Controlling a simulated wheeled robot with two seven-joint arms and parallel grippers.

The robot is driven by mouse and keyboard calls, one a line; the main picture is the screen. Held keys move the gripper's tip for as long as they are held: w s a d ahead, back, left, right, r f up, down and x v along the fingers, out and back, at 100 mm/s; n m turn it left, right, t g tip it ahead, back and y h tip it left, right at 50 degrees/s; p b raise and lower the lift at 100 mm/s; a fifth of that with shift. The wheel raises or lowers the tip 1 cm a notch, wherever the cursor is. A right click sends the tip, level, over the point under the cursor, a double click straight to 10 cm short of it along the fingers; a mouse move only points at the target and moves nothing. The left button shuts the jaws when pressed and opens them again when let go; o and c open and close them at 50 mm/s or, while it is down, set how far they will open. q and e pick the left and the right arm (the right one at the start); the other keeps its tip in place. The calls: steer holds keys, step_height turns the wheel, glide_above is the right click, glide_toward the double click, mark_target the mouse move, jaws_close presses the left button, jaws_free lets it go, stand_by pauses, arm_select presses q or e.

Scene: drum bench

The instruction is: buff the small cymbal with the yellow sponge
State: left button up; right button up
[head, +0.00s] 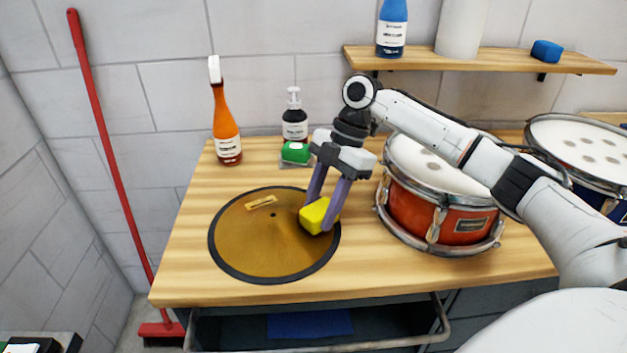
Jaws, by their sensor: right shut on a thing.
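The small cymbal (255,248) is a bronze disc with a dark rim, lying flat on the wooden bench. A small tan label or strip lies on its upper left part. My right gripper (321,212) points down over the cymbal's right side. It is shut on the yellow sponge (316,217), which is at the cymbal's surface near its right edge. I cannot tell for sure whether the sponge touches the metal. My left gripper is not in view.
An orange spray bottle (227,125), a dark pump bottle (294,118) and a green block (295,152) stand behind the cymbal. A red drum (440,215) stands to the right, a blue drum (590,150) beyond it. The shelf (480,60) hangs above. Bench wood left of the cymbal is clear.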

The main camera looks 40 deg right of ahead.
steer(key=shift+w+d, duration=0.2)
steer(key=shift+d, duration=0.1)
step_height(320, 180, up, 2)
steer(key=shift+r+p, duration=0.1)
steer(key=shift+p, duration=0.7)
steer(key=shift+s+a+r+p, duration=0.1)
steer(key=shift+r+p, duration=0.45)
steer(key=shift+r, duration=2.3)
